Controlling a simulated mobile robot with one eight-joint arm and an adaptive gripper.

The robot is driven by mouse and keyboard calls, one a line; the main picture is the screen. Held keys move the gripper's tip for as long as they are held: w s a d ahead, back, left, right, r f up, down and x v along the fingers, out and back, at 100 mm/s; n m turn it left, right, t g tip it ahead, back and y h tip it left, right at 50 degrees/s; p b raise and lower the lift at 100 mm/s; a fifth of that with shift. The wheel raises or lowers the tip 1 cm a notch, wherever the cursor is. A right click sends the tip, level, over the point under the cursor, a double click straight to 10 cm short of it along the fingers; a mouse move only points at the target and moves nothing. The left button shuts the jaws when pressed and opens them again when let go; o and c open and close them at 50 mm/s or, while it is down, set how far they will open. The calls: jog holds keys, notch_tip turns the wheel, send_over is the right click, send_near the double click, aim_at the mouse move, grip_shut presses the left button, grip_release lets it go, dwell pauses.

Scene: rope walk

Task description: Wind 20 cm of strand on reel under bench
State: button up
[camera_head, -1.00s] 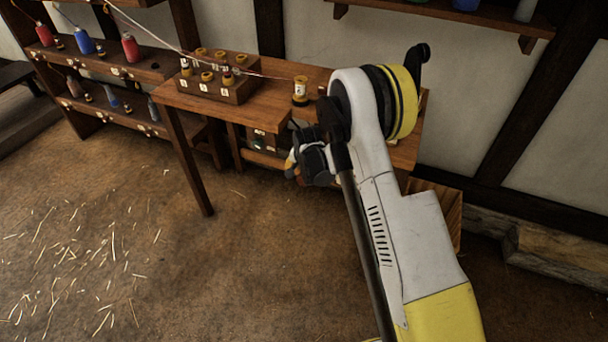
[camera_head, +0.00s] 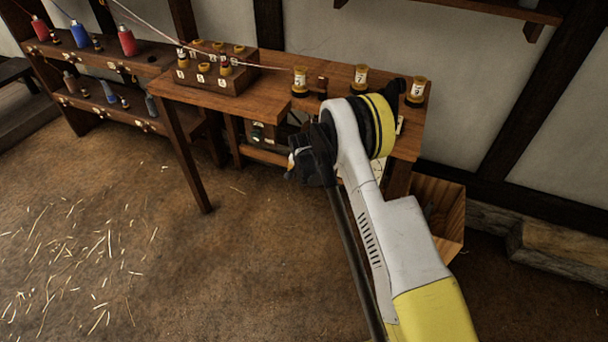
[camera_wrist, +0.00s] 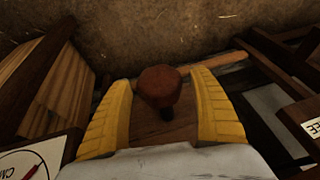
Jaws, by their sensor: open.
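The wooden bench (camera_head: 235,105) stands in the middle of the head view. A pale strand (camera_head: 165,38) runs from the upper left to a numbered spool (camera_head: 300,80) on the bench top. My gripper (camera_wrist: 160,80) is open in the wrist view, its two yellow fingers spread on either side of a round reddish-brown knob (camera_wrist: 158,86) on a short stem. I cannot tell whether they touch it. In the head view my gripper is at the bench's front edge, partly hidden by its own wrist. The reel itself is not clearly visible.
A wooden crate (camera_head: 452,218) stands right of the bench. In the wrist view, wooden boards (camera_wrist: 45,85) are on the left and a dark frame (camera_wrist: 285,75) on the right, close to the fingers. A spool block (camera_head: 215,80) sits on the bench. The floor in front is clear apart from straw.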

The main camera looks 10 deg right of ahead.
jog(key=c, duration=1.2)
jog(key=m+t+y, duration=0.1)
jog(key=t+y, duration=0.2)
jog(key=y, duration=0.1)
jog(key=shift+d, duration=0.15)
jog(key=m+t+y, duration=0.1)
jog(key=t+y, duration=0.2)
jog(key=t, duration=0.1)
jog(key=shift+y, duration=0.3)
